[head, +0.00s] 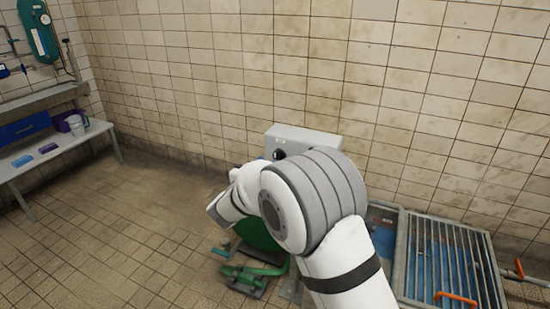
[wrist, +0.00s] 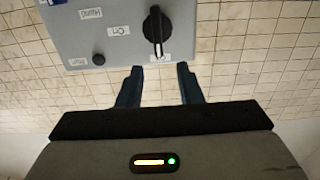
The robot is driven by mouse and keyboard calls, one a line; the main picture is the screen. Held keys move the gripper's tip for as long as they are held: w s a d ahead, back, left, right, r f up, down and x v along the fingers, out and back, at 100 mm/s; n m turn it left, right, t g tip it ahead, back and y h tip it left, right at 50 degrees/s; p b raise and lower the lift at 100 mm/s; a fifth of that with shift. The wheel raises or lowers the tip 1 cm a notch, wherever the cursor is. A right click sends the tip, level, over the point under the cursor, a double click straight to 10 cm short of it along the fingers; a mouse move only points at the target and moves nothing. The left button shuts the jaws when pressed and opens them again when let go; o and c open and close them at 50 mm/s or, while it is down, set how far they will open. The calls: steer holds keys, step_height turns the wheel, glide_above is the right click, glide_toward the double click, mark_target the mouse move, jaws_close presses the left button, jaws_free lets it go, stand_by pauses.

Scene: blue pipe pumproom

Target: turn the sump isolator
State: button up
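The sump isolator is a black rotary knob (wrist: 157,30) on a grey control box (wrist: 105,25). Its grip ridge runs up and down in the wrist view, with a white pointer line toward the lower label. The labels appear upside down; one reads "On", and the lower one is partly covered. My gripper (wrist: 160,74) is open and empty, its two dark blue fingers just below the knob in that view and apart from it. In the head view the box (head: 312,140) stands against the wall, and its dark knob (head: 279,154) shows beside my arm, which hides the gripper.
A small black button (wrist: 98,59) is on the same box. Green equipment (head: 245,278) stands below my arm. A metal grating (head: 450,262) with orange handles lies at the right. A bench (head: 60,150) stands left; the tiled floor between is clear.

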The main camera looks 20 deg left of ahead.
mark_target(275, 153)
steer(key=w, duration=0.6)
steer(key=shift+w+d, duration=0.3)
jaws_close()
